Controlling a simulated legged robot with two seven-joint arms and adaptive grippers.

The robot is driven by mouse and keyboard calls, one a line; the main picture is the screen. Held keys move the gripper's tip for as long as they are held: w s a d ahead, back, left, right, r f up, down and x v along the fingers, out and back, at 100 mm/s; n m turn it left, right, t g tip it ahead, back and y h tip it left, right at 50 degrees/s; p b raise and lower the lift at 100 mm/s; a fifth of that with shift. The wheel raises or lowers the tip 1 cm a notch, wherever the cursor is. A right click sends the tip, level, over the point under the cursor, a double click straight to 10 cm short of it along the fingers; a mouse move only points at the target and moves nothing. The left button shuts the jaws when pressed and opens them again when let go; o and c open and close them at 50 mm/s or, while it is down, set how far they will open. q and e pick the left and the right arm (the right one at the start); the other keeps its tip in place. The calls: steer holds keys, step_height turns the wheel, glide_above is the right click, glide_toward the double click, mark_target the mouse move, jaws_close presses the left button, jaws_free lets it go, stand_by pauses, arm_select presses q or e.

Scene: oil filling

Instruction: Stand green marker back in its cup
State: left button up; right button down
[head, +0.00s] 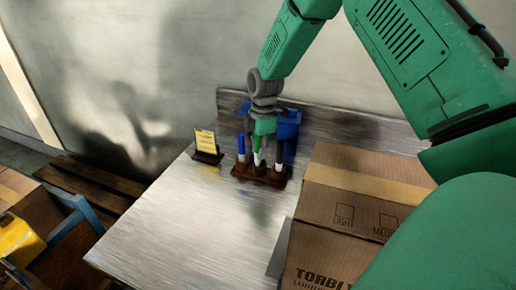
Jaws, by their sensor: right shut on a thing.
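A brown marker holder (260,177) stands at the back of the metal table. A blue-capped marker (241,148) stands upright in its left part. My right gripper (265,150) reaches down from above, directly over the holder, and is shut on the green marker (264,127). The green marker is roughly upright between the dark fingers. The fingers and other markers hide its lower end, so I cannot tell whether it is inside a cup or just above it. My left gripper is not in view.
A small yellow card on a dark stand (206,145) is left of the holder. A large cardboard box (340,205) stands close on the right. A raised metal back edge (340,122) runs behind. The table's front left (170,225) is clear.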

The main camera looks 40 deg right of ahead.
steer(key=shift+s+d+f, duration=0.25)
steer(key=shift+d+f, duration=0.1)
steer(key=shift+f, duration=0.1)
steer(key=shift+w+d+f, duration=0.15)
steer(key=shift+d+f, duration=0.1)
steer(key=shift+d, duration=0.1)
steer(key=c, duration=1.3)
jaws_free()
steer(key=shift+a+r, duration=0.1)
steer(key=shift+r, duration=0.05)
steer(key=shift+c, duration=0.2)
steer(key=shift+a+r, duration=0.2)
steer(key=shift+a, duration=0.2)
